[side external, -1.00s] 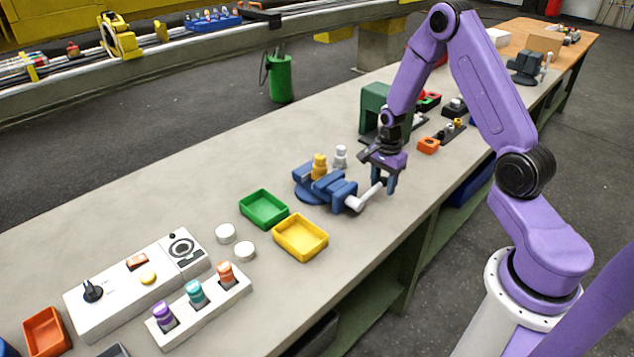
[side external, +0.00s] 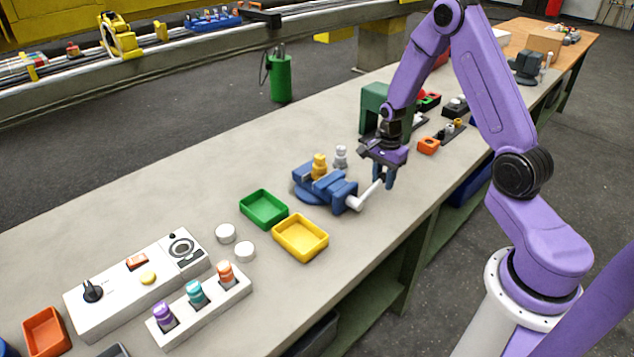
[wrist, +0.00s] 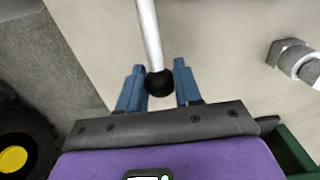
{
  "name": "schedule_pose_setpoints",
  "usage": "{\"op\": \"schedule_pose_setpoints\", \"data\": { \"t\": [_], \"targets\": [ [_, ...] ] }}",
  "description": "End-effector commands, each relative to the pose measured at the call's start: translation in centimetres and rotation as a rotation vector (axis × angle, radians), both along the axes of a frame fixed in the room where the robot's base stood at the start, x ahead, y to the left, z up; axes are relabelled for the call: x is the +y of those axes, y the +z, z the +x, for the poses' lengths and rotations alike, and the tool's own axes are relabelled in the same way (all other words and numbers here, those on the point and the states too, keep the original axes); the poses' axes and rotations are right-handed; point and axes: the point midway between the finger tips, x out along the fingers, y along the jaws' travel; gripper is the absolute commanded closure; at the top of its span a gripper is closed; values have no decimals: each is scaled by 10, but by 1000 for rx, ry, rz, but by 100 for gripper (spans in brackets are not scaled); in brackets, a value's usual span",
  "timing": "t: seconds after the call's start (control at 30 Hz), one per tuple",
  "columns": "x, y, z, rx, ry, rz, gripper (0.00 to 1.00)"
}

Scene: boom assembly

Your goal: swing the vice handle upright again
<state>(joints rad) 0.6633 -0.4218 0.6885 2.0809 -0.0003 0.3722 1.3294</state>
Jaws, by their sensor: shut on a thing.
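The blue vice (side external: 325,188) stands on the bench in the side view, with a yellow piece (side external: 319,166) at its jaws. Its pale handle (side external: 366,195) slants up and to the right from the vice's front end, not upright. My gripper (side external: 384,181) is at the handle's outer end. In the wrist view the handle's metal rod (wrist: 149,35) ends in a black ball (wrist: 159,83) between the two blue fingers of my gripper (wrist: 158,72). The gripper is shut on the handle's end. In the side view the fingers partly hide that end.
A silver piece (side external: 340,157) stands behind the vice. A green tray (side external: 264,208) and a yellow tray (side external: 300,237) lie to its left. A green block-like fixture (side external: 374,98) and an orange part (side external: 429,146) are beyond my gripper. The bench front beside the vice is clear.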

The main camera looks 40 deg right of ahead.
Motion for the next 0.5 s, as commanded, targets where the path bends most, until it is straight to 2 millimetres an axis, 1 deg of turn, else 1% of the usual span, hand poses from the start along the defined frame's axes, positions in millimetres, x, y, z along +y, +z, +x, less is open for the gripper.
{"op": "schedule_pose_setpoints", "data": {
  "t": [0.13,0.5],
  "targets": [
    [2,8,1,-2,1,0,82],
    [3,9,0,0,0,0,82]
  ]
}}
